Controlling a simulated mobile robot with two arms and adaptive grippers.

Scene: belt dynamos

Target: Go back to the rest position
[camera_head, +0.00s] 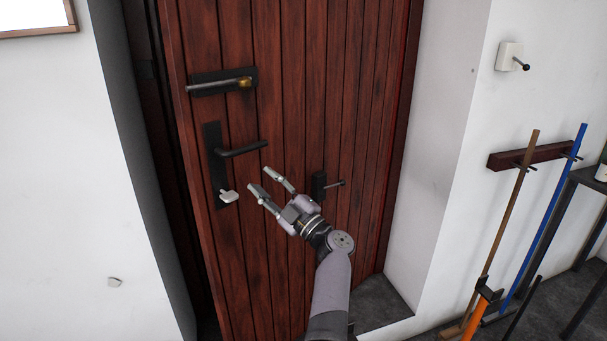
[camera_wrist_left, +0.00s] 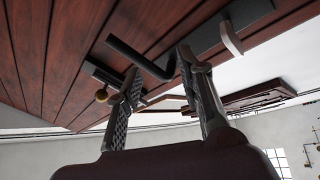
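My left gripper (camera_head: 260,181) is open and empty in front of a reddish-brown plank door (camera_head: 290,80). Its fingertips are just below and right of a black lever handle (camera_head: 242,149), with no clear contact. In the left wrist view, the two fingers (camera_wrist_left: 158,66) are spread, and the black lever (camera_wrist_left: 138,57) shows between and beyond them. A white thumb-turn (camera_head: 229,196) sits low on the same black plate. My right gripper is not in view.
The door stands ajar, with a dark gap (camera_head: 170,170) at its left. A bolt with a brass knob (camera_head: 244,83) is above the lever; a small black handle (camera_head: 320,185) is to the right. Long-handled tools (camera_head: 510,210) lean by the right wall.

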